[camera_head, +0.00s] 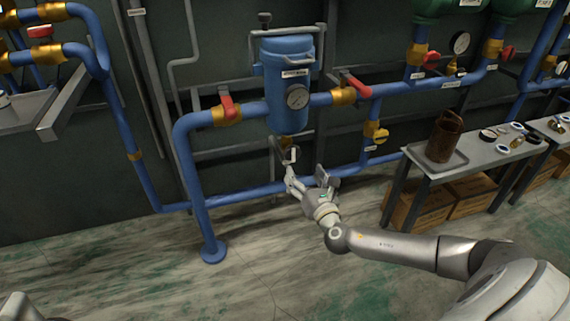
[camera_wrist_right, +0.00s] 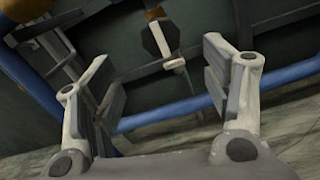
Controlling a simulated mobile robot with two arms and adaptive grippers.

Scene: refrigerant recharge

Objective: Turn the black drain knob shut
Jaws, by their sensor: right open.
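My right gripper (camera_head: 291,165) is just below the blue filter canister (camera_head: 287,85) in the head view. In the right wrist view my right gripper (camera_wrist_right: 160,92) is open, with its two fingers wide apart and nothing between them. A dark, faceted knob (camera_wrist_right: 158,40), apparently the black drain knob, lies ahead of the gap between the fingers, apart from both. A pale stem shows just below it. In the head view a small brass fitting (camera_head: 285,142) hangs under the canister; the knob itself is hard to make out there.
Blue pipes with red-handled valves (camera_head: 227,104) run beside the canister. A low blue pipe (camera_head: 250,194) passes behind my right gripper. A grey table (camera_head: 470,160) with a rusty cylinder (camera_head: 444,136) stands at right. The floor left of my right arm is clear.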

